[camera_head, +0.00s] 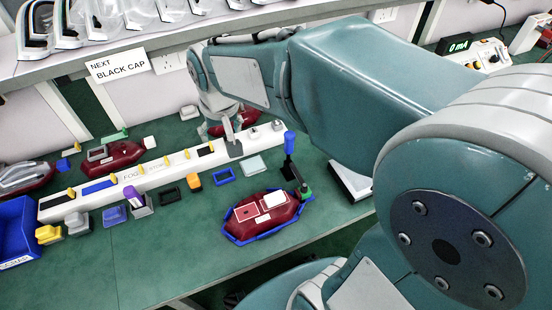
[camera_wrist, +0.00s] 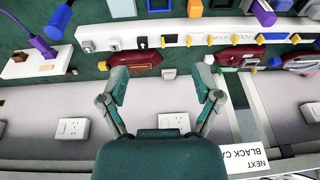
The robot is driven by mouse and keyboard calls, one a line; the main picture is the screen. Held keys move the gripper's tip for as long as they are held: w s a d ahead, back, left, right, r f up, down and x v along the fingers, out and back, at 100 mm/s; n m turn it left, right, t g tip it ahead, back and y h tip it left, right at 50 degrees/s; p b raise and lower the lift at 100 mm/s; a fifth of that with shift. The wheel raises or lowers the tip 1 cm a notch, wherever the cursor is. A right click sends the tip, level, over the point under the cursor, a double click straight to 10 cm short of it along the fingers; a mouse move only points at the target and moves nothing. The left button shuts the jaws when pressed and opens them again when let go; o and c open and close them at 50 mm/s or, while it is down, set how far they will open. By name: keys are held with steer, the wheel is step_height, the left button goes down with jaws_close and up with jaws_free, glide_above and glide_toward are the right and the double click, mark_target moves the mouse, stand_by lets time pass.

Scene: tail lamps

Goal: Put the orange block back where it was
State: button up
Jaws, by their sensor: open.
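The orange block (camera_head: 194,180) lies on the green table just in front of the white rail (camera_head: 165,172), beside a black frame. It also shows at the top edge of the wrist view (camera_wrist: 195,8), partly cut off. My gripper (camera_head: 228,138) is at the back of the rail's right half, apart from the orange block. In the wrist view its two fingers (camera_wrist: 162,84) are spread wide with nothing between them. A dark red lamp (camera_wrist: 137,58) shows beyond the fingers. The rail carries yellow pegs, black and blue pads and printed labels.
A red lamp in a blue tray (camera_head: 232,236) stands at front right, near a blue-handled tool (camera_head: 289,145). A blue bin (camera_head: 15,225) is at far left. Coloured blocks and frames line the rail's front. A shelf with a "NEXT BLACK CAP" sign (camera_head: 118,66) overhangs behind.

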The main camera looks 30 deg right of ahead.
steer(key=s+d+r+t, duration=0.1)
steer(key=s+d+r, duration=0.1)
steer(key=s, duration=0.5)
steer(key=s+d+r+t, duration=0.1)
steer(key=s+d, duration=0.2)
steer(key=s, duration=0.4)
steer(key=shift+s+d+r+t, duration=0.15)
steer(key=shift+s+r+t, duration=0.2)
steer(key=shift+r+t, duration=0.05)
